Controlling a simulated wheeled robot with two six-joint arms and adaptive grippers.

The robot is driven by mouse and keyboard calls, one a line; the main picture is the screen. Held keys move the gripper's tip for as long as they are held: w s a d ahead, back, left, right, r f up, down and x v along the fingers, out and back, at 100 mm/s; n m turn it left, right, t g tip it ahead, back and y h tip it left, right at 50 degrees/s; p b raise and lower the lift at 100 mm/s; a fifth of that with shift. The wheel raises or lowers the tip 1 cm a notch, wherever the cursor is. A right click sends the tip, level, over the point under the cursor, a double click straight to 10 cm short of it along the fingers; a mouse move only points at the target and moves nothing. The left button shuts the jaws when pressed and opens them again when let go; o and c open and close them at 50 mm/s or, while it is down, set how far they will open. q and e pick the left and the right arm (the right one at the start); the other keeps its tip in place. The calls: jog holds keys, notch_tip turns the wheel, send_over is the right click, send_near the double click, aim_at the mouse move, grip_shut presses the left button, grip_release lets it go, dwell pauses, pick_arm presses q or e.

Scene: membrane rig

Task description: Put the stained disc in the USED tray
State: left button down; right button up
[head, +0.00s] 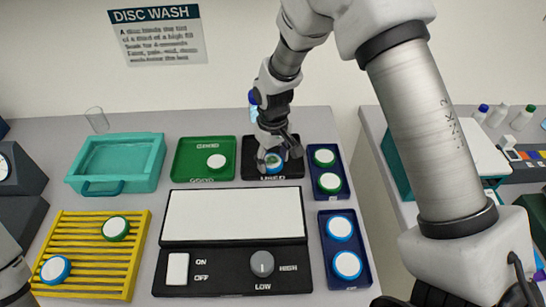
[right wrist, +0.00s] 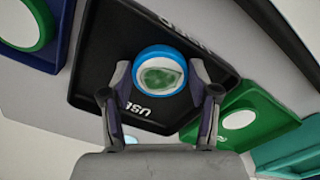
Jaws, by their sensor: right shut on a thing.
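The stained disc (right wrist: 160,78) has a blue rim and a white face with a green stain. My right gripper (right wrist: 163,88) is shut on it, with a finger on each side of the rim. In the head view the right gripper (head: 276,160) is over the black USED tray (head: 252,172), and the disc (head: 276,170) shows between its fingers. The USED tray also fills the middle of the right wrist view (right wrist: 95,75). I cannot tell whether the disc touches the tray floor. My left gripper is not in view.
A green tray (head: 190,172) with one white disc stands left of the USED tray. Blue trays (head: 317,170) with discs stand to the right.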

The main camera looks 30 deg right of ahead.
aim_at(273, 162)
jog(key=shift+f, duration=0.15)
jog(key=o, duration=0.9)
notch_tip(273, 162, up, 12)
jog(key=shift+r+b, duration=0.15)
jog(key=shift+b, duration=0.6)
